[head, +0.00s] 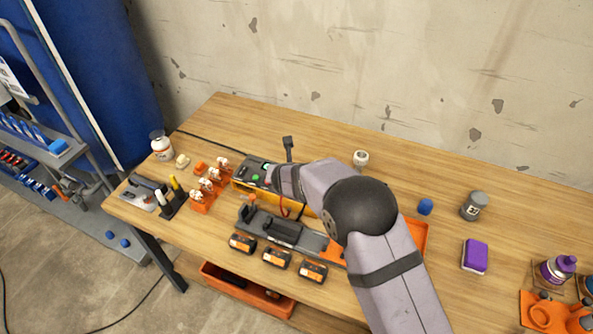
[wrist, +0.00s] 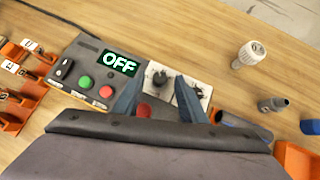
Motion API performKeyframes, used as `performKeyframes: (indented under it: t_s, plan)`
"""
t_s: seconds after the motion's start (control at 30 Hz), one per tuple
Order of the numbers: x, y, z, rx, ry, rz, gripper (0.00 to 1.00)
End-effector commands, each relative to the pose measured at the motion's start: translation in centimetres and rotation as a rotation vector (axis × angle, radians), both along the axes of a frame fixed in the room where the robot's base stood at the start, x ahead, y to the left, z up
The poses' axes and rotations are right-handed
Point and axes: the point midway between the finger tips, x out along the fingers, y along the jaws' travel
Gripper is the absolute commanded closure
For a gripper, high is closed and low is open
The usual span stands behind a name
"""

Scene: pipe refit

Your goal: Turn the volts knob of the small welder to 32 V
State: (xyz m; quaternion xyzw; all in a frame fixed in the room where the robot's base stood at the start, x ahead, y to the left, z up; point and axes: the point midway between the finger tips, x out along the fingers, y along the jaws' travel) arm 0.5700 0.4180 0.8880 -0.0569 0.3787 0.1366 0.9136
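The small welder (head: 253,168) is a dark-topped box with yellow sides on the bench. In the wrist view the welder (wrist: 72,101) shows a display (wrist: 120,62) reading OFF, a switch at left, a green button and a red button. Contact cannot be told. In the head view my gripper (head: 272,178) covers the welder's right part.
Orange holders with white-topped parts (head: 206,186) stand left of the welder. A grey tool on a rail (head: 280,231) and several black-orange blocks (head: 277,258) lie in front. A white cylinder (head: 360,159) stands behind.

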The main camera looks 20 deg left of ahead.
Motion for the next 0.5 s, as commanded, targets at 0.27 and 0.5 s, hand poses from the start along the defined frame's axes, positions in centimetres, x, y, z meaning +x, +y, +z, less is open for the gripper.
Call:
performKeyframes:
  t_s: [0.27, 0.5]
  plan:
    - [1.2, 0.3, -1.2, 0.001, 0.000, -0.002, 0.62]
    - [1.3, 0.4, -1.3, 0.002, -0.001, -0.001, 0.62]
